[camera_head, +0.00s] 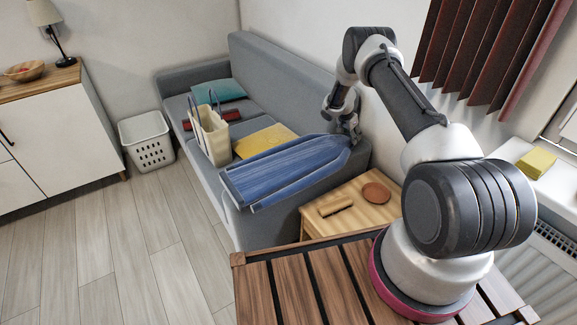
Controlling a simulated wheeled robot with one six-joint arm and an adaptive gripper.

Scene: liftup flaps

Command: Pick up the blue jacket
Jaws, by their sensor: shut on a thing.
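The blue jacket (280,172) is a striped blue garment, seen over the near end of the grey sofa (255,55). It stretches from lower left to upper right, with its narrower right end at my gripper (348,138). My gripper is shut on that right end. The fingertips are small and partly hidden by the jacket and the wrist. I cannot tell whether the jacket's left part rests on the sofa or hangs clear of it.
On the sofa are a cream bag (210,135), a yellow cloth (264,140), a dark red item (222,115) and a teal cushion (219,90). A wooden side table (355,215) holds a brown plate (376,193). A white basket (146,140) stands on open floor at left.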

